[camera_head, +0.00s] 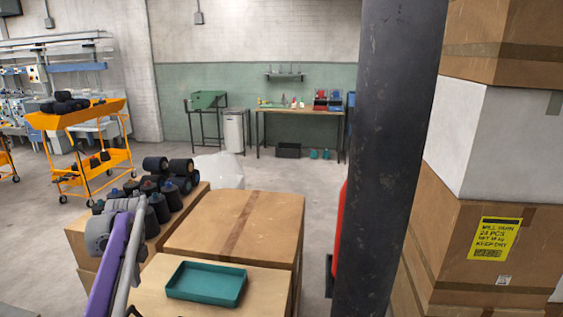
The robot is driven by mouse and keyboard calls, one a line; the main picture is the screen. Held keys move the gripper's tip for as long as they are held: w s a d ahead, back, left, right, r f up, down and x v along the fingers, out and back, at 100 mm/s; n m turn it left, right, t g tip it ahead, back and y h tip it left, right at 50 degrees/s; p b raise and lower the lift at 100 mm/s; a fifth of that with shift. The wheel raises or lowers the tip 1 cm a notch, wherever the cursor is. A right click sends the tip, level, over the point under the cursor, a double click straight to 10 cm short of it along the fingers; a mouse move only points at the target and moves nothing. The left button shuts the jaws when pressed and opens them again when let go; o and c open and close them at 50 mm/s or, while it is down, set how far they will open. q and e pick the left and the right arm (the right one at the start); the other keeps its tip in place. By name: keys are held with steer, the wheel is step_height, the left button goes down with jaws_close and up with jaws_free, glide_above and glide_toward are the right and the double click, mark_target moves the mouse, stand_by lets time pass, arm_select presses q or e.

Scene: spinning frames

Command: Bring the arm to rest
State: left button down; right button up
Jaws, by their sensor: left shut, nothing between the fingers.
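My left arm, with a purple link and a grey link, rises from the bottom edge at left, in front of the spools and boxes. My left gripper (133,309) shows only as a small dark part at the bottom edge beside the grey link. It is shut with nothing held, and most of it is cut off. My right gripper is not in view.
A teal tray (206,283) lies on a cardboard box, with another closed carton (236,222) behind it. Dark spools (180,168) stand at left. A dark post (388,150) and stacked cartons (458,235) block the right. Open floor lies beyond, towards a workbench (300,112).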

arm_select(q)
steer(key=s+d+r+n+t, duration=0.2)
steer(key=s+d+n, duration=0.35)
steer(key=d, duration=0.55)
steer(key=s+d+f+n+t, duration=0.1)
steer(key=s+d+f+n, duration=0.3)
steer(key=s, duration=0.3)
steer(key=s+d+f+n+t+h, duration=0.1)
steer(key=s+d+f+n, duration=0.3)
steer(key=s+d, duration=0.2)
steer(key=s+d+f+n+t, duration=0.1)
steer(key=s+d+f+n, duration=0.2)
steer(key=s, duration=0.7)
steer(key=d+n, duration=0.1)
steer(key=d, duration=0.1)
steer(key=shift+d+f+h, duration=0.3)
steer(key=shift+f, duration=0.1)
